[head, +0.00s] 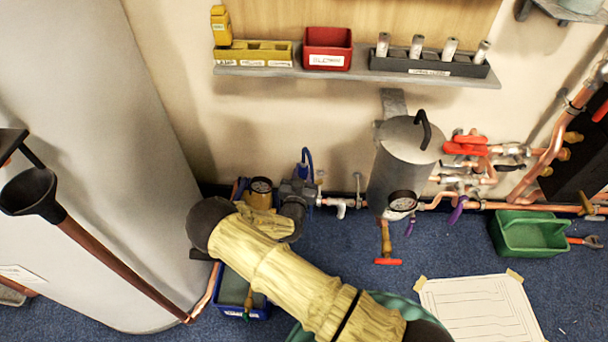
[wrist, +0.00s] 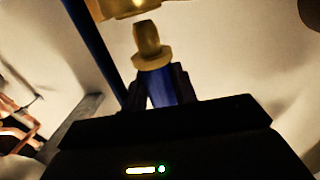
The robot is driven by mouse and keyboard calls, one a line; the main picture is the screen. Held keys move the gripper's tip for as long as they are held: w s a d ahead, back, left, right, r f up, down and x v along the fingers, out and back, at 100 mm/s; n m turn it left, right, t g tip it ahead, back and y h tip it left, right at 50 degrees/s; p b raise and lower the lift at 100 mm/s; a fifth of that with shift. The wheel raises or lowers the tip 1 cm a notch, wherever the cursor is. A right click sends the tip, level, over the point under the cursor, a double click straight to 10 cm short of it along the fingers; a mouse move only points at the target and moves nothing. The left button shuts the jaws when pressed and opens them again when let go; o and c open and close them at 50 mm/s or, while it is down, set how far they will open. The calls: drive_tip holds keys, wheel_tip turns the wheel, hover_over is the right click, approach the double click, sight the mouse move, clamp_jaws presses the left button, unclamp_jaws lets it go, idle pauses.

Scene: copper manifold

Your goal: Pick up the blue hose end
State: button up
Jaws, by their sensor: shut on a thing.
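The blue hose end (wrist: 162,88) with its brass fitting (wrist: 150,48) stands up between the dark fingers of my gripper (wrist: 160,95) in the wrist view. The fingers are shut on its blue part, and the brass tip points away from my gripper. In the head view my gripper (head: 297,190) is low by the wall, left of the grey tank. A blue hose loop (head: 307,156) rises just above it. My tan-sleeved arm hides part of the floor and the area left of my gripper.
A grey tank (head: 401,165) with a gauge and copper pipes stand right of my gripper. A shelf (head: 355,76) with bins is above. A green bin (head: 530,234) and paper sheet (head: 480,310) lie on the floor.

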sight(304, 162)
wheel_tip(304, 162, up, 7)
drive_tip(key=p, duration=0.2)
drive_tip(key=shift+a+f+p, duration=0.1)
drive_tip(key=shift+p, duration=0.2)
drive_tip(key=shift+d, duration=0.2)
drive_tip(key=shift+a+r+p, duration=0.1)
drive_tip(key=shift+r+p, duration=1.25)
drive_tip(key=shift+r, duration=0.45)
drive_tip(key=shift+r+p, duration=0.35)
drive_tip(key=shift+r, duration=0.1)
